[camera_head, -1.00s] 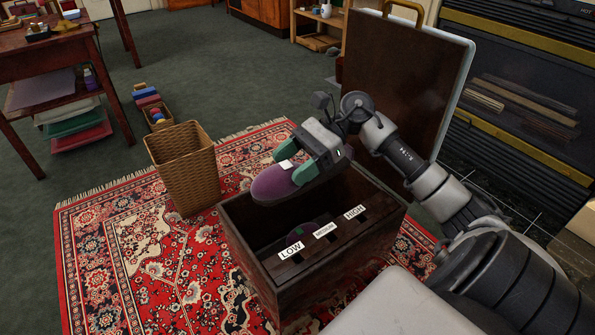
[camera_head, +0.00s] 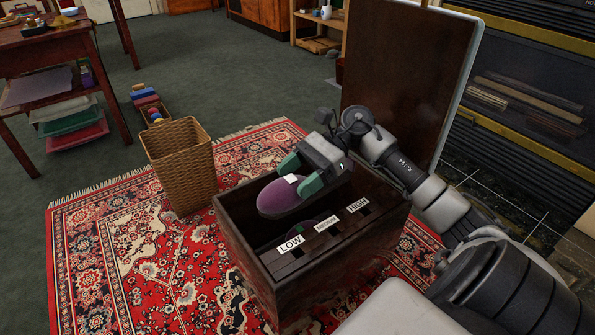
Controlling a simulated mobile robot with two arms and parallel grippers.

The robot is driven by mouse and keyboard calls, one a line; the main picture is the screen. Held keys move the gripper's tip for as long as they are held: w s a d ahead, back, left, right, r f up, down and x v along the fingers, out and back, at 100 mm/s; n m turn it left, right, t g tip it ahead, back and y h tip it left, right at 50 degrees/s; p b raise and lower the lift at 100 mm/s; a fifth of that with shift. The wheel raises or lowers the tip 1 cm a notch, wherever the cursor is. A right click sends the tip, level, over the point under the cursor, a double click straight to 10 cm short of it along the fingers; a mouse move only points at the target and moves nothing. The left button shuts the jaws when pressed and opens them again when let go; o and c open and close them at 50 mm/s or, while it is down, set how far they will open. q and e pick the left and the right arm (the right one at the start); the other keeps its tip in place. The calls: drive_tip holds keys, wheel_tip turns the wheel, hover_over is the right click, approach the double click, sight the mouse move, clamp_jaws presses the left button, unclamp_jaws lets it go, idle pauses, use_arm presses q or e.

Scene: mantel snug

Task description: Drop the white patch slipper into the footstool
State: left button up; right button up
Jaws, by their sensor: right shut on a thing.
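The white patch slipper (camera_head: 284,199) is purple with a white patch on top. My right gripper (camera_head: 300,178) is shut on it, with green fingers on either side of the slipper. The slipper hangs over the opening of the footstool (camera_head: 262,263), a dark wooden box whose padded lid (camera_head: 400,85) stands open at the back. Its lower part looks level with the rim or a little inside; I cannot tell exactly. Another purple item with a green patch (camera_head: 300,228) lies inside the box, partly hidden behind the slot bar. My left gripper is not in view.
A slotted bar labelled LOW, MEDIUM and HIGH (camera_head: 324,228) crosses the box's near side. A wicker basket (camera_head: 183,165) stands on the red rug (camera_head: 150,255) to the left. A dark fireplace front is at the right.

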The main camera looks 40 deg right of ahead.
drive_tip(key=shift+f, duration=0.2)
drive_tip(key=o, duration=1)
drive_tip(key=shift+o, duration=0.2)
wheel_tip(320, 180, up, 8)
drive_tip(key=p, duration=0.4)
drive_tip(key=a+r+m+t+h+p, duration=0.1)
drive_tip(key=a+r+m+t+p, duration=0.1)
drive_tip(key=a+r+p, duration=0.2)
drive_tip(key=s+a+r+m+t+h+p, duration=0.1)
drive_tip(key=a+r+m+t+p, duration=0.2)
drive_tip(key=r+p, duration=0.6)
drive_tip(key=a+r+m+t+h+p, duration=0.2)
drive_tip(key=a+r+p, duration=0.4)
drive_tip(key=p, duration=1.7)
drive_tip(key=shift+s+a+r+m+t, duration=0.3)
drive_tip(key=shift+r+m+t, duration=0.15)
drive_tip(key=shift+r, duration=0.4)
